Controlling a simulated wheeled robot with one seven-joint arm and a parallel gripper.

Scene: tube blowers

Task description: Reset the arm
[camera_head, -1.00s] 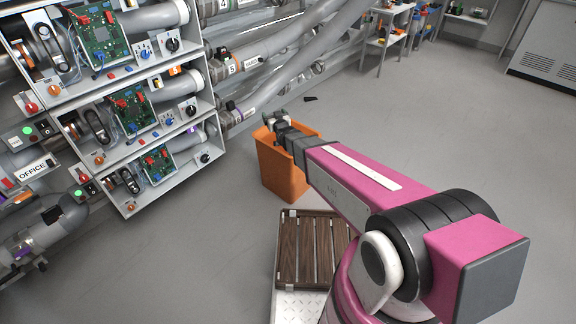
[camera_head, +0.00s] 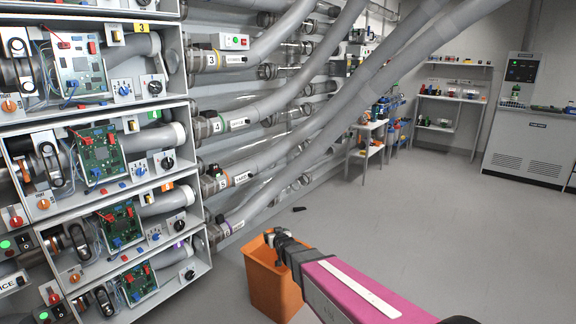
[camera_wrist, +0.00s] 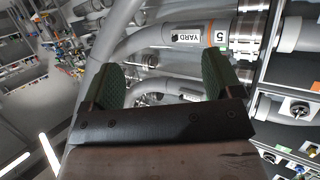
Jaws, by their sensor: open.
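My arm is the pink one at the bottom right of the head view, reaching out over the orange bin. My gripper (camera_head: 277,238) is at its far end, just over the bin's rim and small in this view. In the wrist view my gripper (camera_wrist: 168,82) shows two green-padded fingers spread wide apart, with nothing between them. Behind the fingers are grey tubes, one with a "YARD 5" label (camera_wrist: 187,36).
The orange bin (camera_head: 268,285) stands on the floor below my gripper. Shelves with circuit boards (camera_head: 102,152) and grey tubes (camera_head: 262,100) fill the left. Stocked shelves (camera_head: 449,98) and a grey cabinet (camera_head: 528,146) stand at the back. The right floor is clear.

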